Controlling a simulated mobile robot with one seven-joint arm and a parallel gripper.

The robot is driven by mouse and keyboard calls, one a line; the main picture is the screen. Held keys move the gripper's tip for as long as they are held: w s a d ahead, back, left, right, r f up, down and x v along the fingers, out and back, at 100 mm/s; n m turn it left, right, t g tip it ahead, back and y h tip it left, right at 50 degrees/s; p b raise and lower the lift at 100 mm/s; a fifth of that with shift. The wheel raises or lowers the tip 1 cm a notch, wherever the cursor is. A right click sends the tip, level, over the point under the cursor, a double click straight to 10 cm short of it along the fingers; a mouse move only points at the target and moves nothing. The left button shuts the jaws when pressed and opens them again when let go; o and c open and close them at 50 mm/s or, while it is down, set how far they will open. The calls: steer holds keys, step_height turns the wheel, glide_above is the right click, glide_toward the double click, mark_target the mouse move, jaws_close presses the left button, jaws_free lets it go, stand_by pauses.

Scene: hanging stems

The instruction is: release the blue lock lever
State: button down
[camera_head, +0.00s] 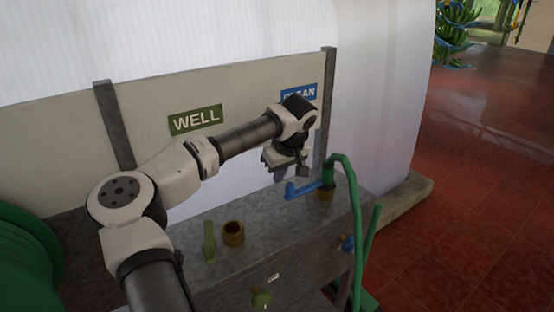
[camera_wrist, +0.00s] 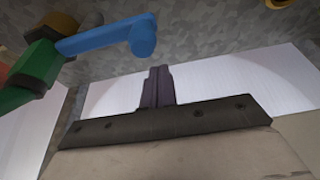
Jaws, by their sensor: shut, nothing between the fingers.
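The blue lock lever (camera_head: 302,188) sticks out to the left from the green hose coupling (camera_head: 328,172), which sits on a brass fitting at the right end of the grey metal bench. In the wrist view the lever (camera_wrist: 108,37) lies across the upper left, its rounded end toward the middle, with the green coupling (camera_wrist: 36,66) at its left. My gripper (camera_head: 279,174) is just left of and above the lever's free end. Its dark fingers (camera_wrist: 158,72) are shut and empty, below and right of that end in the wrist view, with a visible gap.
A green lever (camera_head: 209,242) and an open brass fitting (camera_head: 233,233) stand on the bench (camera_head: 275,222). A green hose (camera_head: 356,215) hangs over the right edge. The backboard carries a WELL sign (camera_head: 195,120) and a CLEAN sign (camera_head: 298,92), partly hidden by my arm.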

steer(key=shift+s+d, duration=0.55)
steer(key=shift+s, duration=0.25)
